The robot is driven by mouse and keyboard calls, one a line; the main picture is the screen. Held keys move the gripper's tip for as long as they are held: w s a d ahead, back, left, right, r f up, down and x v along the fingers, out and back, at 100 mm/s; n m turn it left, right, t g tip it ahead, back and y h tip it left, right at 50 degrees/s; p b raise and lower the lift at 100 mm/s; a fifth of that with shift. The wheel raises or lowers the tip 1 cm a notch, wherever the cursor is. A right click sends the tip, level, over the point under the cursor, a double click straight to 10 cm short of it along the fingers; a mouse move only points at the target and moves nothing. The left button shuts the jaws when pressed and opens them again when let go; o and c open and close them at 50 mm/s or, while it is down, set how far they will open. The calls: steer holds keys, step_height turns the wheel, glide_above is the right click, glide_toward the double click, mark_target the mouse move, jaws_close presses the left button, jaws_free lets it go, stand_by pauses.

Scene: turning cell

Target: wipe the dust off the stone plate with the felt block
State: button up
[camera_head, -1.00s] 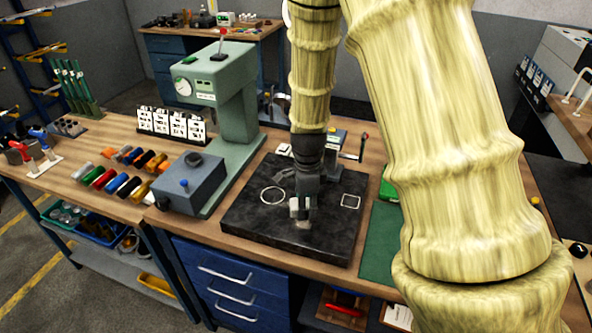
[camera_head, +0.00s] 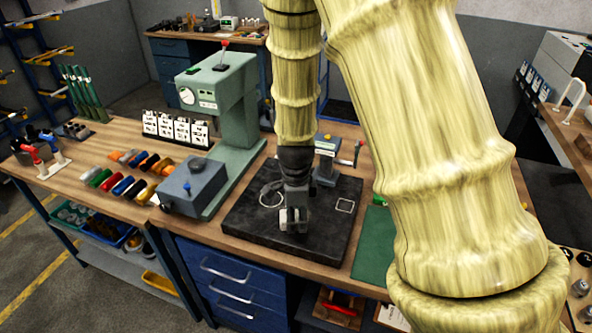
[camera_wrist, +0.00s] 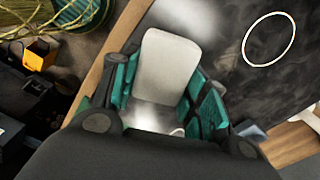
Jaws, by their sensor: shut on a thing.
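The stone plate (camera_head: 328,232) is a dark slab lying flat on the wooden bench, with a white ring outline (camera_head: 262,203) and a white square outline (camera_head: 345,205) on it. My gripper (camera_head: 293,217) is over the front middle of the plate, pointing down. It is shut on the pale felt block (camera_wrist: 165,65), whose light end also shows in the head view. I cannot tell whether the block touches the plate. The wrist view shows the plate (camera_wrist: 225,60) with faint grey smears near the ring; bright glare makes dust hard to tell from sheen.
A green press-like stand (camera_head: 235,110) and a grey-blue box (camera_head: 192,187) stand left of the plate. A small grey device (camera_head: 327,160) stands at its back edge. A green mat (camera_head: 374,245) lies to the right. Coloured handles lie further left.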

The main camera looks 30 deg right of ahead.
step_height(320, 180, up, 2)
steer(key=shift+w+a+r+p, duration=0.1)
steer(key=shift+p, duration=0.55)
step_height(320, 180, up, 3)
steer(key=p, duration=0.2)
steer(key=shift+p, duration=0.3)
steer(key=shift+f, duration=0.2)
